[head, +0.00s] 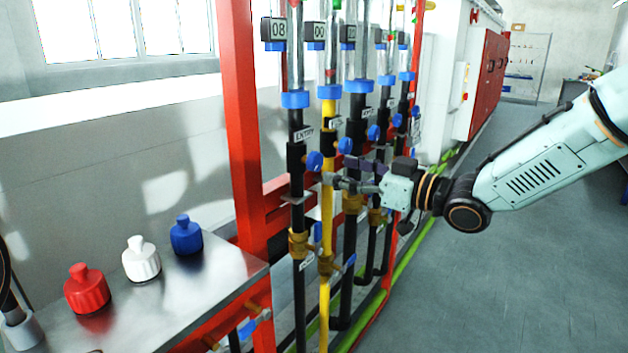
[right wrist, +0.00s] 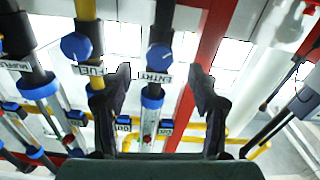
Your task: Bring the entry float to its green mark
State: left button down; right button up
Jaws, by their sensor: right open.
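The entry line is the leftmost black pipe in the head view, with an ENTRY label (head: 303,134) and a blue knob (head: 314,161). Its glass tube (head: 295,60) rises above a blue collar, beside a display reading 08. Something red shows near the tube's top edge; I cannot tell float from mark, and no green mark is clear. My right gripper (head: 338,170) is open, just right of the entry knob. In the right wrist view the entry knob (right wrist: 160,57) lies ahead between the spread fingers (right wrist: 160,92), apparently untouched. My left gripper is not in view.
A yellow FUEL pipe (head: 329,210) and further black pipes with blue knobs stand close beside the entry line. A red post (head: 240,120) stands left. Red, white and blue bottles (head: 187,236) stand on a metal bench (head: 225,265). The floor at right is open.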

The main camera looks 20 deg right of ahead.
aim_at(319, 164)
jog(key=shift+w+r, duration=0.1)
jog(key=shift+w, duration=0.05)
jog(key=shift+w+a, duration=0.2)
jog(key=shift+a, duration=0.05)
jog(key=x, duration=0.5)
jog(key=shift+w+a, duration=0.5)
jog(key=shift+w, duration=0.1)
jog(key=shift+w+a, duration=0.1)
jog(key=shift+w, duration=0.05)
jog(key=c, duration=1.2)
